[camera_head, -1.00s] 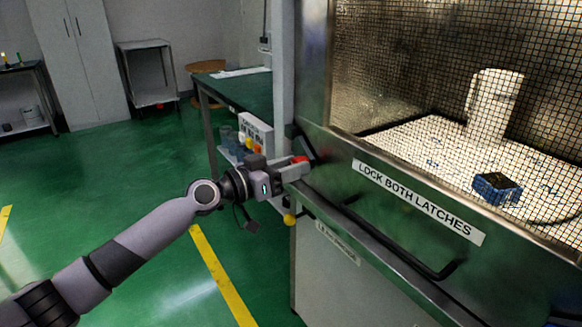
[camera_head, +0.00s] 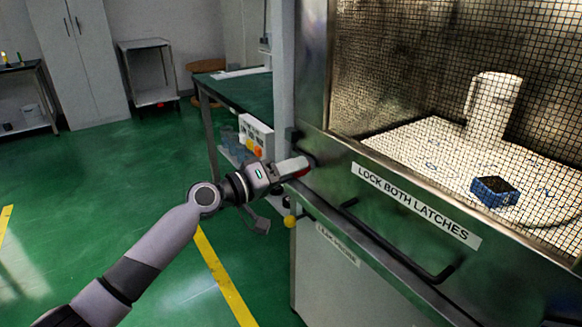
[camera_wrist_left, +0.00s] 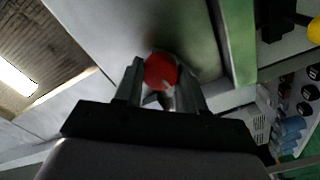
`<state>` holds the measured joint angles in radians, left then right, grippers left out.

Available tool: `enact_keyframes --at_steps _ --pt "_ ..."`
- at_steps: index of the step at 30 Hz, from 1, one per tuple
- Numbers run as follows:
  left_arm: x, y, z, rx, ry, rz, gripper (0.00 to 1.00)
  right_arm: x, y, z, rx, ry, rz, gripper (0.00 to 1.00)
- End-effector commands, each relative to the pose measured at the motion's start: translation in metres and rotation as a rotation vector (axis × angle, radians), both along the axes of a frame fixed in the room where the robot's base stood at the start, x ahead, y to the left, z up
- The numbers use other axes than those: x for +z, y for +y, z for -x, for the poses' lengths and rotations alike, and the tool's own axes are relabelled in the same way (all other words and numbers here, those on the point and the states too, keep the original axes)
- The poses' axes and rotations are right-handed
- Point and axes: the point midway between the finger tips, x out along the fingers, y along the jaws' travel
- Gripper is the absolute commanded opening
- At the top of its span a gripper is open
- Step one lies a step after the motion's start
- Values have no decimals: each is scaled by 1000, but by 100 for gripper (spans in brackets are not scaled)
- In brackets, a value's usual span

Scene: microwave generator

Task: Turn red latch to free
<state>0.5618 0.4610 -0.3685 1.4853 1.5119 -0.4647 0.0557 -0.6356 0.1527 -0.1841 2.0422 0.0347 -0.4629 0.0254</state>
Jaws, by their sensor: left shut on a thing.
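The red latch (camera_head: 303,172) sits at the left edge of the cabinet front, left of the "LOCK BOTH LATCHES" label (camera_head: 415,205). In the head view only a small red part of it shows beyond my fingers. My left gripper (camera_head: 300,165) reaches it from the left and is shut on it. In the left wrist view the latch's round red end (camera_wrist_left: 160,71) sits between the two dark fingers of my left gripper (camera_wrist_left: 158,90). The rest of the latch is hidden by the fingers. My right gripper is not in view.
A mesh window (camera_head: 450,60) covers the cabinet above the latch. A long dark handle (camera_head: 395,240) runs along the front below the label. A yellow knob (camera_head: 290,221) sits below my gripper. A control box (camera_head: 256,137) and green-topped table (camera_head: 235,90) stand behind.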

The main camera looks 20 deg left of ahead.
Motion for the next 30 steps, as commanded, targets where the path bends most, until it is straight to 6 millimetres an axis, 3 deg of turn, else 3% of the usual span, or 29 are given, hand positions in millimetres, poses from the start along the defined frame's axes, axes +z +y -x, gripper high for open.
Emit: enact_keyframes --at_steps 18,30 --pt "0 0 0 1 352 448 9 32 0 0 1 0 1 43" --pt "-2 0 0 1 487 620 9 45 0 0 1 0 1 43"
